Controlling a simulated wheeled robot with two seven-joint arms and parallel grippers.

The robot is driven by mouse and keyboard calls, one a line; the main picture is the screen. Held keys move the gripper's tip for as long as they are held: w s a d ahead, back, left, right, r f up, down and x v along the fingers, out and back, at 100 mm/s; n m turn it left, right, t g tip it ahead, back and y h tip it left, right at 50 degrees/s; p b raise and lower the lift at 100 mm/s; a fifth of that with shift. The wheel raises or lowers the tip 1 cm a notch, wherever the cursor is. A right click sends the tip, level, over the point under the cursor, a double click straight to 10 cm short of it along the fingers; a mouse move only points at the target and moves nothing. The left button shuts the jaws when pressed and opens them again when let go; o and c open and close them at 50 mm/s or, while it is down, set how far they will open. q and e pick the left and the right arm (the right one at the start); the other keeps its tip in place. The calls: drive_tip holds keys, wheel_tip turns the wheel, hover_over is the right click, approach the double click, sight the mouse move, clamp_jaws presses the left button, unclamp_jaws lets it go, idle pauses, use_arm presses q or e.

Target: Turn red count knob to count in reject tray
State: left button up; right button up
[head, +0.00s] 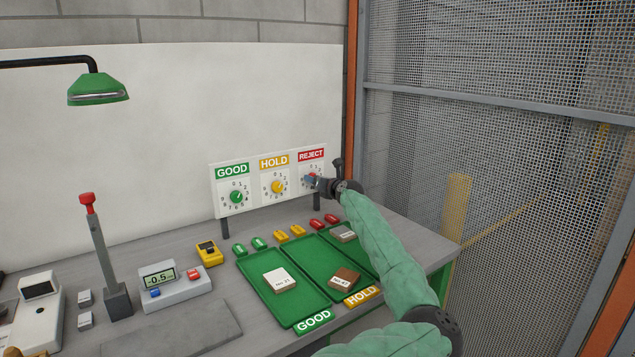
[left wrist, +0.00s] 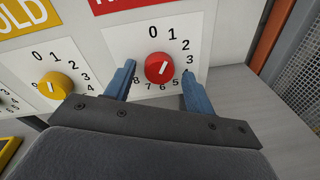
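The red count knob (left wrist: 159,68) sits on the white panel under the red REJECT sign (head: 311,155). Its white mark tilts up and right, roughly toward 1 or 2; the exact number is hard to tell. My left gripper (head: 313,182) is at this knob. In the left wrist view its two blue fingers stand on either side of the knob, with gaps showing. The reject tray (head: 358,258) is the rightmost green tray, partly hidden by my arm. One grey board (head: 343,233) shows in it; the rest is hidden. My right gripper is not in view.
Yellow (head: 277,187) and green (head: 237,197) knobs are to the left on the panel. The good tray (head: 258,276) holds a white board, the hold tray (head: 312,249) a brown one. Coloured tags lie behind the trays. A mesh fence (head: 520,130) stands at the right.

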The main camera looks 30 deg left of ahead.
use_arm(q)
drive_tip(key=shift+r, duration=0.1)
drive_tip(key=f+v, duration=0.1)
drive_tip(key=v, duration=0.6)
drive_tip(key=shift+s+d+r, duration=0.15)
drive_tip(key=shift+d+r, duration=0.25)
idle(0.4)
